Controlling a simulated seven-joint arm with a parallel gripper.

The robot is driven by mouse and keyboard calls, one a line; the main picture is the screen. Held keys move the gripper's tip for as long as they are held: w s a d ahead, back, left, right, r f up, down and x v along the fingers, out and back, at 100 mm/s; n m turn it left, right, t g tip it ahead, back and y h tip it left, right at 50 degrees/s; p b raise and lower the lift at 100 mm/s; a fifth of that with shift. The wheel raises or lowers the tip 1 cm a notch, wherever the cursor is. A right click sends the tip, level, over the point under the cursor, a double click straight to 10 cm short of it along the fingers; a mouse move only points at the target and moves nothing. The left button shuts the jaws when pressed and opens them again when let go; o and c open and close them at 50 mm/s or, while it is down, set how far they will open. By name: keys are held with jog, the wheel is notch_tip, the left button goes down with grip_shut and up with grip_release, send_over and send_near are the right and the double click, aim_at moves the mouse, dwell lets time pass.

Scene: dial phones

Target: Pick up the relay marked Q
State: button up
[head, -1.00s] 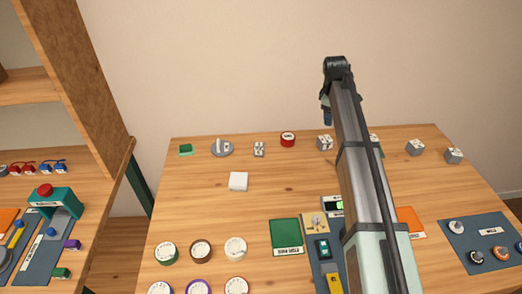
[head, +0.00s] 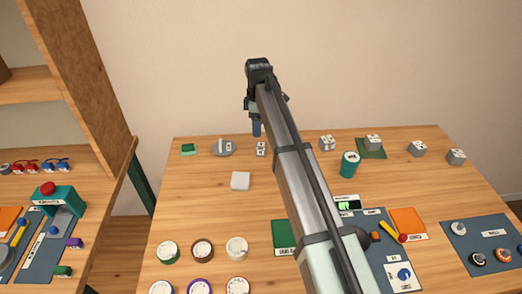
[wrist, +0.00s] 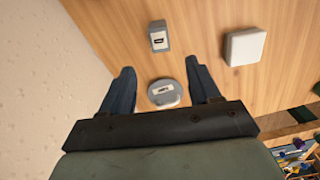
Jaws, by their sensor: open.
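Several small grey blocks with white labelled tops stand along the back of the table in the head view, including one (head: 327,143), one on a green mat (head: 373,142), and two at the right (head: 417,149) (head: 456,157). Another grey block (head: 261,149) stands left of my arm and shows in the wrist view (wrist: 158,36). I cannot read a Q on any of them. My gripper (wrist: 160,72) is open and empty, high over the back of the table. A round grey disc (wrist: 164,86) shows between its blue fingers, below them.
A white block (head: 240,181) lies in front of the grey disc (head: 223,148). Several round-topped pieces fill the front left, and a dark mat (head: 480,240) lies front right. A shelf stands at the left.

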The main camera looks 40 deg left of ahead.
aim_at(259, 144)
notch_tip(259, 144, down, 11)
jog(key=shift+d+r, duration=0.15)
jog(key=shift+r, duration=0.05)
jog(key=c, duration=1.1)
